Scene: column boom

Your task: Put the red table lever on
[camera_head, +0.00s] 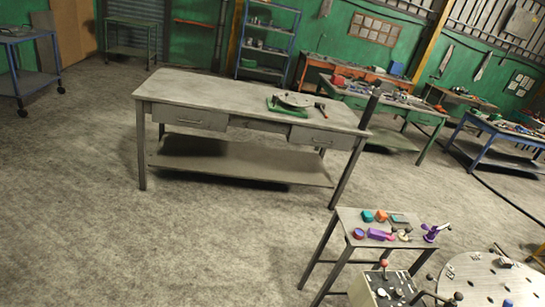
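A lever with a red ball knob (384,264) stands up from a pale control box (366,296) at the bottom of the picture, right of centre. It looks roughly upright; I cannot tell whether it is on or off. The box carries several other small dark and light knobs, and its lower part is cut off by the picture edge. My gripper is not in view, so its distance to the lever cannot be seen.
A small table (352,222) with coloured parts and a purple clamp-like tool (434,232) stands just behind the box. A round pale table (490,284) is at right. A large grey workbench (230,95) stands farther back. Open floor (150,245) lies at left.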

